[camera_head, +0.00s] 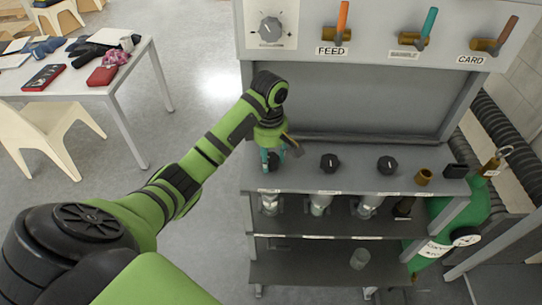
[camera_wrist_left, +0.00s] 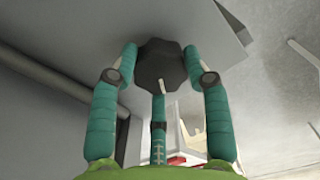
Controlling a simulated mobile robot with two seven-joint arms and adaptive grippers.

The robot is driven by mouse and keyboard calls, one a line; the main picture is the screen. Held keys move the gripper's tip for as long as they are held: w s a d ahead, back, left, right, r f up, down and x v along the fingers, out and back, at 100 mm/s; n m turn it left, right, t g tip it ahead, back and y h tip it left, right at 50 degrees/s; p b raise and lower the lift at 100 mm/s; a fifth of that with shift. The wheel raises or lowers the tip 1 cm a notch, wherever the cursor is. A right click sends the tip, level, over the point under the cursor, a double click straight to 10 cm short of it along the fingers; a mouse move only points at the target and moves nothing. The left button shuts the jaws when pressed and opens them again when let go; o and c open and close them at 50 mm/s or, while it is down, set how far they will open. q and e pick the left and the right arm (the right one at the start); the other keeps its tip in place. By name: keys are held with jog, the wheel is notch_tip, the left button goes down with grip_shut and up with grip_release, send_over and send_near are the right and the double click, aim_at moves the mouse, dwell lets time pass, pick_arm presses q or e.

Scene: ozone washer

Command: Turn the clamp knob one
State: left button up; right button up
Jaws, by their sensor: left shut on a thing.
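In the left wrist view a dark, many-sided clamp knob (camera_wrist_left: 161,68) with a short white pointer mark sits on a grey panel. The teal fingers of my left gripper (camera_head: 271,160) close around this knob from both sides, and a third finger lies below it. In the head view my left gripper is at the left end of the grey ledge and hides this knob. Two more black knobs stand on the ledge, a middle one (camera_head: 330,162) and a right one (camera_head: 387,165). My right gripper is in neither view.
The grey bench (camera_head: 300,185) has an upper panel with a dial (camera_head: 271,29) and FEED, SAMPLE and CARD valves. Glass vessels (camera_head: 320,204) hang below the ledge. A green cylinder (camera_head: 463,213) stands right. A white table (camera_head: 110,72) stands left, with open floor between.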

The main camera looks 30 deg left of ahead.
pick_arm(q)
jog(key=n, duration=0.6)
jog(key=shift+a, duration=0.2)
jog(key=shift+s+n, duration=0.1)
jog(key=shift+n, duration=0.2)
jog(key=o, duration=1.1)
jog(key=shift+o, duration=0.2)
jog(key=shift+s+a, duration=0.1)
jog(key=shift+s, duration=0.05)
jog(key=shift+r, duration=0.45)
notch_tip(320, 180, up, 11)
